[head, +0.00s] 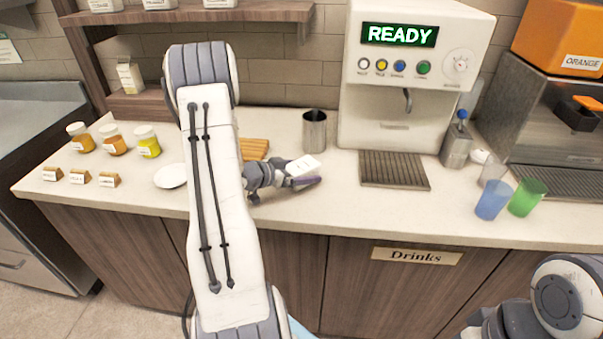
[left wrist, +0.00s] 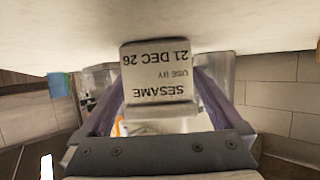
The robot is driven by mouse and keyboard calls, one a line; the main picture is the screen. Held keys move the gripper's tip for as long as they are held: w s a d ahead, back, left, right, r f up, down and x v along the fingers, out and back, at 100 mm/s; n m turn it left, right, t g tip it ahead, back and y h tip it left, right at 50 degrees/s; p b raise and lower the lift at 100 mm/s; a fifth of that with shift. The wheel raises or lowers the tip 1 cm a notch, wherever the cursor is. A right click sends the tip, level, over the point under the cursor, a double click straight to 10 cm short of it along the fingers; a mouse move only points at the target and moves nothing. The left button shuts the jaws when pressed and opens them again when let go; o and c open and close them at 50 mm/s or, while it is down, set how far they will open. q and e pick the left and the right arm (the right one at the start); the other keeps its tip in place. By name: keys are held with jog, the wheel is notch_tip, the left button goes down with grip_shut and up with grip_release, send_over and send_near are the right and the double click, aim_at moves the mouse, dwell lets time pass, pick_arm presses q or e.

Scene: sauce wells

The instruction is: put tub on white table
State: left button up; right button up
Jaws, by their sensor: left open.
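A small white tub (head: 303,166) is at my left gripper, over the pale counter top (head: 330,205). In the left wrist view the tub (left wrist: 158,75) shows upside down, with a label reading SESAME, USE BY, 21 DEC 26. My left gripper (head: 305,180) is open, with its two purple-grey fingers on either side of the tub; it also shows in the left wrist view (left wrist: 160,85). I cannot tell whether the tub rests on the counter. Part of my right arm is at the lower right, but its fingers are out of view. I see no separate white table.
A steel cup (head: 314,131) stands behind the gripper, with a drinks machine (head: 410,85) to its right. Blue (head: 492,200) and green (head: 527,198) cups stand at the right. A white dish (head: 171,176) and several jars (head: 112,141) are left. The front counter middle is clear.

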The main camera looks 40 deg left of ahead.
pick_arm(q)
jog(key=shift+c, duration=0.3)
grip_shut()
